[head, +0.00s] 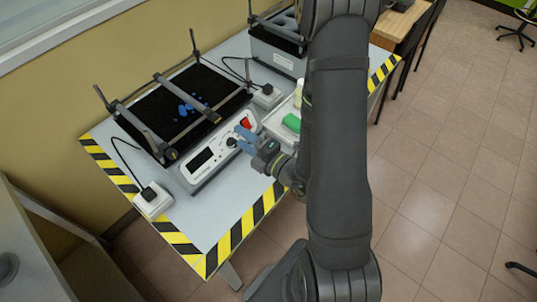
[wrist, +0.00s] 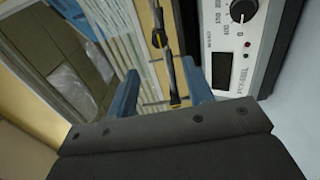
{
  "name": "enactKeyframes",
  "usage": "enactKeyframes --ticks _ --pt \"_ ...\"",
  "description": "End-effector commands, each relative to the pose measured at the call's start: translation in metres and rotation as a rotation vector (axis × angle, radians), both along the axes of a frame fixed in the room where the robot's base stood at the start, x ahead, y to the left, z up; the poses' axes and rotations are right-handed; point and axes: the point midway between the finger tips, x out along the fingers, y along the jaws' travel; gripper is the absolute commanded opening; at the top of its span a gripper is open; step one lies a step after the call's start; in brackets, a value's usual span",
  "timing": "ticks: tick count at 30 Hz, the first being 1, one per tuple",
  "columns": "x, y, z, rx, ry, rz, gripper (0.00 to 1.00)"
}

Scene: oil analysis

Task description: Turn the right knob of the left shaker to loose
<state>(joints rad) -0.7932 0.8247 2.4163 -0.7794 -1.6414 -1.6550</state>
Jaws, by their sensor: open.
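The left shaker (head: 207,150) has a black platform and a pale front panel with a dark display and a red switch. A black knob (head: 231,143) shows on this panel, close to my gripper. The wrist view shows one black knob (wrist: 243,11) with a white pointer mark, cut by the top edge, with printed markings around it. I cannot tell whether it is the right knob. My gripper (head: 241,138) is open, its blue fingers in front of the panel's right part. In the wrist view my gripper (wrist: 160,68) has nothing between its fingers; the knob lies up and right of them.
A second shaker (head: 277,50) stands farther back, partly behind my arm. A white tray (head: 272,128) with a green item (head: 292,122) lies right of the left shaker. Power adapters (head: 153,200) and cables lie on the table, edged with yellow-black tape (head: 240,228).

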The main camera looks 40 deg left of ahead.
Motion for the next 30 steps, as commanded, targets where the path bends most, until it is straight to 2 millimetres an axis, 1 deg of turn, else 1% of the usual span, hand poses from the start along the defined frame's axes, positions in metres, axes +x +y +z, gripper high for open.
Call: enactKeyframes --ticks 1,6,15,22,30 --pt "0.002 -0.008 -0.001 -0.003 0.001 -0.005 0.47" --pt "0.001 -0.03 0.0 -0.001 0.002 -0.004 0.47" --pt "0.002 -0.062 -0.001 -0.002 0.001 -0.005 0.47" --pt "0.001 -0.078 -0.001 -0.003 0.001 -0.002 0.47" --pt "0.0 -0.085 0.0 -0.001 0.0 0.0 0.47"
